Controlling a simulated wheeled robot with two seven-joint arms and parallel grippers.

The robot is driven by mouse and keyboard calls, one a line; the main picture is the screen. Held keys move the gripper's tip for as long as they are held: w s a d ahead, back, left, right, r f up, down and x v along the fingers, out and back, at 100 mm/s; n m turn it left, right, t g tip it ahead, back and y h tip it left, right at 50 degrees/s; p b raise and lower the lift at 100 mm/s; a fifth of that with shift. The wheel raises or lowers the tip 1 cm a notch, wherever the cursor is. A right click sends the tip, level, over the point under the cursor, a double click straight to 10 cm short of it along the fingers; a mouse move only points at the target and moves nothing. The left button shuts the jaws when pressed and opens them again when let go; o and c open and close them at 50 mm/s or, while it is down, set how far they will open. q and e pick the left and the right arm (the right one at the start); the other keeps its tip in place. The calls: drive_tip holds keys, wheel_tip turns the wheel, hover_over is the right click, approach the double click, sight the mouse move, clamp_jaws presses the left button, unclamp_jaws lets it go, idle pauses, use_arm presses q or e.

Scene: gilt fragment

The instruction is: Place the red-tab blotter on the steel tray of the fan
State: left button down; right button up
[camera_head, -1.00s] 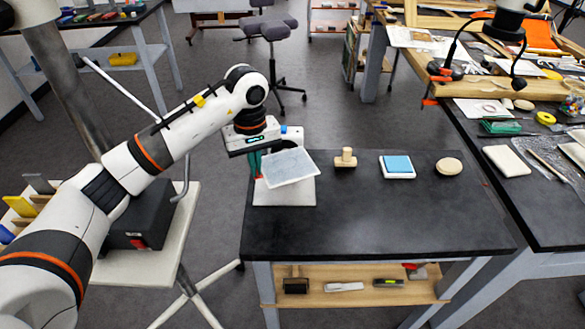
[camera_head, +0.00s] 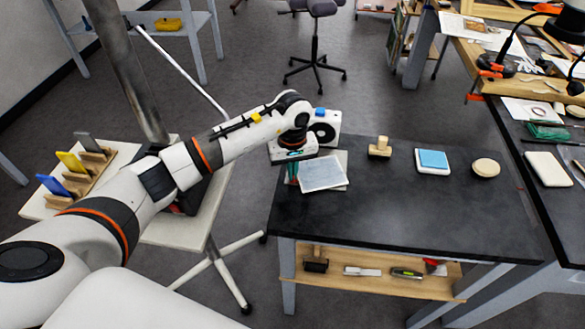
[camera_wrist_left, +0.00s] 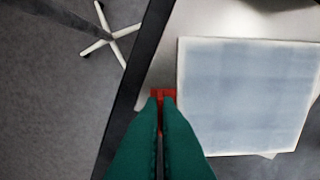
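The red-tab blotter (camera_head: 322,174) is a pale blue-grey square with a white border. Its red tab (camera_wrist_left: 163,93) sits between the green fingertips of my left gripper (camera_head: 293,173), which are close together on it. The fan (camera_head: 324,127) is a white box with a dark round opening, at the table's back left corner. Its pale steel tray (camera_head: 342,156) extends in front, mostly hidden under the blotter. The blotter lies over the tray, slightly turned against it; I cannot tell whether it touches. The tray also shows in the left wrist view (camera_wrist_left: 240,18). My right gripper is out of view.
A wooden-handled stamp (camera_head: 380,148), a blue-topped pad (camera_head: 432,160) and a round pale disc (camera_head: 486,168) stand to the right on the dark table (camera_head: 420,215). The table front is clear. A rack with coloured panels (camera_head: 72,163) stands at left.

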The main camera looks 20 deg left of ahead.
use_arm(q)
drive_tip(key=shift+f, duration=0.15)
drive_tip(key=c, duration=1.7)
unclamp_jaws()
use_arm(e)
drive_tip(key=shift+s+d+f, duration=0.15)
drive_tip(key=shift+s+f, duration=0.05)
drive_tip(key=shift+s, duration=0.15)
use_arm(q)
drive_tip(key=shift+r, duration=0.25)
drive_tip(key=shift+w+r, duration=0.1)
drive_tip(key=shift+r, duration=0.25)
wheel_tip(320, 180, up, 11)
drive_tip(key=b, duration=0.3)
drive_tip(key=shift+r, duration=0.1)
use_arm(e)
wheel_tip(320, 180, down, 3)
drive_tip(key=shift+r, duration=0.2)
